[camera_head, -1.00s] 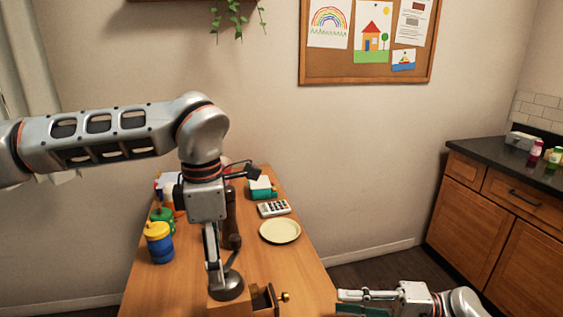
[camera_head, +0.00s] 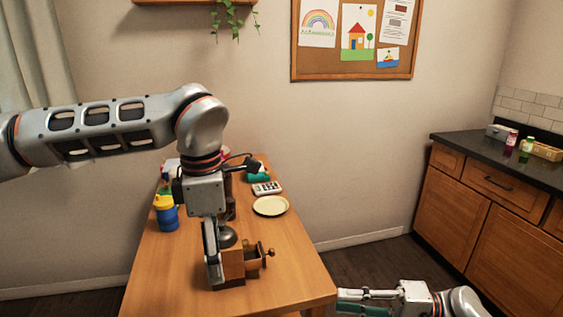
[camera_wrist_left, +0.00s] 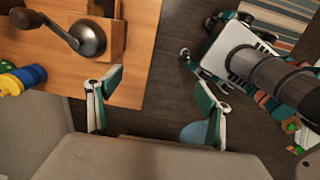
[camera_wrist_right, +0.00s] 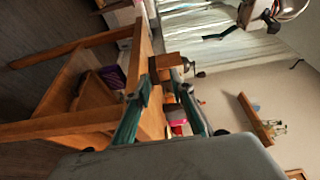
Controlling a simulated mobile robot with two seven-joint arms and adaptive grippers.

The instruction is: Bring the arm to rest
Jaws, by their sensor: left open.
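My left arm comes in from the left in the head view, with its gripper (camera_head: 213,262) pointing down in front of a wooden coffee grinder. In the left wrist view my left gripper (camera_wrist_left: 156,85) is open and empty, above the table's edge and dark floor. The grinder (camera_head: 232,268), with a domed metal top and a drawer pulled out, also shows in the left wrist view (camera_wrist_left: 95,38), apart from the fingers. My right gripper (camera_head: 365,302) is at the bottom right, beyond the table edge. In the right wrist view its fingers (camera_wrist_right: 163,82) are partly apart, with nothing seen held.
A dark counter (camera_head: 500,155) with wooden cabinets stands at the right. Floor is clear between table and cabinets.

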